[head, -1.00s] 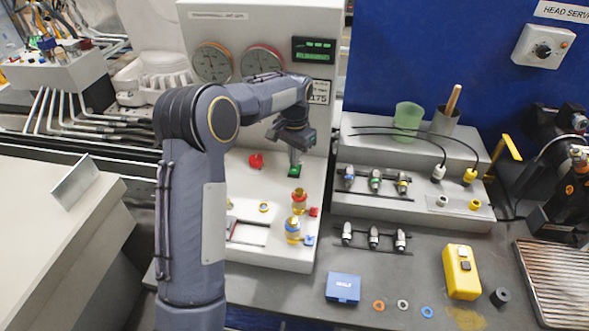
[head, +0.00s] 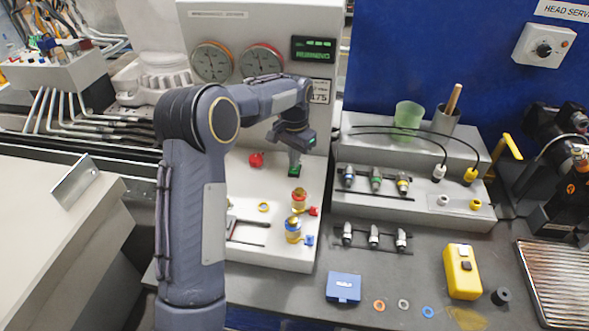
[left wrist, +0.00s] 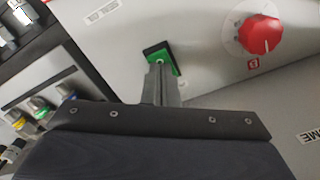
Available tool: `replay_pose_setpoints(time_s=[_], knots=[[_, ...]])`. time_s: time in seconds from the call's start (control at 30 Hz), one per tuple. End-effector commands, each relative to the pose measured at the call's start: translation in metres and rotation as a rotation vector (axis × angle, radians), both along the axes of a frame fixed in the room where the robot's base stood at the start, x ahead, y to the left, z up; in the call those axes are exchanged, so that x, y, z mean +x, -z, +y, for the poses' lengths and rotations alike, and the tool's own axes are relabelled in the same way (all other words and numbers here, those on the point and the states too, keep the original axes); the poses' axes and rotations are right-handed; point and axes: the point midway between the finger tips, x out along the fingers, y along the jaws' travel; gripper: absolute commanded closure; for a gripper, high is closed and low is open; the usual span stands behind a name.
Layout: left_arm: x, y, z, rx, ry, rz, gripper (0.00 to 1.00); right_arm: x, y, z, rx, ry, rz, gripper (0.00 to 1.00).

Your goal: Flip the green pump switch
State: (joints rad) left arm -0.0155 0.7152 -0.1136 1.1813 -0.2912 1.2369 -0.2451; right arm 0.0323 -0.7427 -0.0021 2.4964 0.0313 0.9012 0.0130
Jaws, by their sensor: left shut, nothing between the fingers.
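The green pump switch (head: 293,171) is a small green rocker on the light grey console's sloped panel. In the left wrist view the green switch (left wrist: 168,62) sits in a dark frame, partly hidden by my fingers. My left gripper (head: 295,160) is shut and empty, with its fingertips right at the switch. In the left wrist view the gripper (left wrist: 160,68) overlaps the switch's lower part; I cannot tell whether it presses on it. My right gripper is not in view.
A red knob (head: 256,160) sits left of the switch. Brass fittings with red and blue handles (head: 293,230) stand nearer on the panel. A rack with connectors (head: 375,180) is to the right. A blue box (head: 343,288) and yellow device (head: 461,272) lie on the bench.

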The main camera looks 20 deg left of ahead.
Motion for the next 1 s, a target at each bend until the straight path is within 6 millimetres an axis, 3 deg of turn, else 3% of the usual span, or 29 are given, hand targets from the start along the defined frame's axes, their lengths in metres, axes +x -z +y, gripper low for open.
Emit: replay_pose_setpoints(time_s=[1.0], knots=[[0.000,0.016,0.000,0.000,0.000,0.000,1.00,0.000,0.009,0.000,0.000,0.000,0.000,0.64]])
